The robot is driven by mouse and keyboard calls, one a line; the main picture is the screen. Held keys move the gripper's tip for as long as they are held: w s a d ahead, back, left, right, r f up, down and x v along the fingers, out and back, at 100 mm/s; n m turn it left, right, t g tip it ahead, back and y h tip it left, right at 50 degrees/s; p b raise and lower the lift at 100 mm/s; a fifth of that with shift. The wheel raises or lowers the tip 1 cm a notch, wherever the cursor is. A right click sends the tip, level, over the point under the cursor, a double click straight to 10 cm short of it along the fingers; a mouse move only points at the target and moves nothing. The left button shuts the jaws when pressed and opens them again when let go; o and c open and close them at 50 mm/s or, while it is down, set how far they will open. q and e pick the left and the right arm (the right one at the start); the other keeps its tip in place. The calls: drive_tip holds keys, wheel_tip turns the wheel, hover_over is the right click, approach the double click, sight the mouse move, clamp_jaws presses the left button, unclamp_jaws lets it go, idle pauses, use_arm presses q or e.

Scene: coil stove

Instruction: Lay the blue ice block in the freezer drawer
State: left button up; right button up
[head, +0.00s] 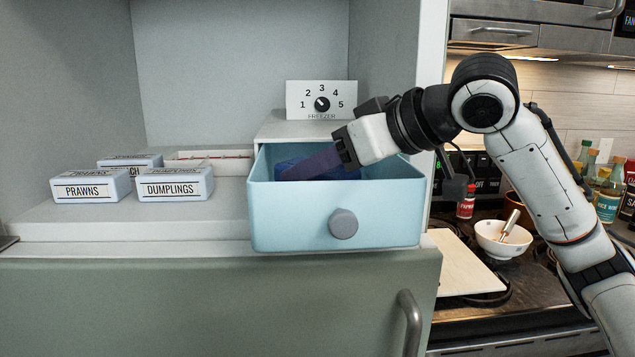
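The light blue freezer drawer (287,215) is pulled open, with a round grey knob on its front. The blue ice block (343,173) is inside the drawer, its lower part hidden by the front wall. My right gripper (292,172) reaches into the drawer from the right, its dark finger slanting down to the left across the block. The far finger is hidden, so I cannot tell whether it grips the block or only lies against it. My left gripper is not in view.
Labelled boxes, including prawns (88,187) and dumplings (175,185), stand on the shelf left of the drawer. A freezer dial (321,101) is behind it. A bowl (503,239) and cutting board (468,268) are on the counter at right.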

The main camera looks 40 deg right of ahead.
drive_tip(key=shift+f, duration=0.9)
drive_tip(key=shift+a+f+b, duration=0.1)
drive_tip(key=shift+f+b, duration=0.2)
drive_tip(key=shift+b, duration=0.1)
drive_tip(key=o, duration=0.9)
drive_tip(key=shift+s+f, duration=0.1)
drive_tip(key=shift+f, duration=0.1)
drive_tip(key=shift+r, duration=0.25)
drive_tip(key=v, duration=0.8)
drive_tip(key=r+v, duration=0.1)
drive_tip(key=v, duration=0.3)
